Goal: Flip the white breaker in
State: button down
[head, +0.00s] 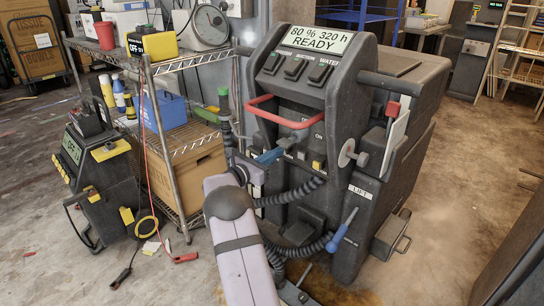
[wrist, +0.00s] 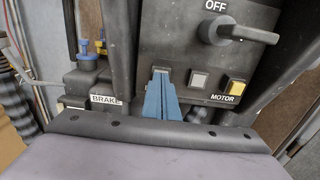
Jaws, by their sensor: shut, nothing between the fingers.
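The white breaker (wrist: 198,80) is a small pale square rocker on the dark front panel in the wrist view. A yellow breaker (wrist: 235,87) with a MOTOR label below it sits to its right; the yellow one also shows in the head view (head: 317,162). My gripper (wrist: 161,78) has blue fingers, which are shut and empty. Its tips are at the panel just left of the white breaker, in front of another small switch that they mostly hide. I cannot tell whether the tips touch it. In the head view my gripper (head: 270,156) reaches the machine's front.
A rotary handle (wrist: 240,34) marked OFF juts out above the breakers. A red bar handle (head: 290,113) crosses the machine's front above my gripper. Black ribbed hoses (head: 290,193) hang below. A wire shelf (head: 190,130) stands close on the left.

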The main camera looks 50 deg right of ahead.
jog(key=shift+d+r, duration=0.1)
jog(key=shift+d, duration=0.05)
jog(key=a+p, duration=0.2)
jog(key=a, duration=1.2)
dwell(0.5)
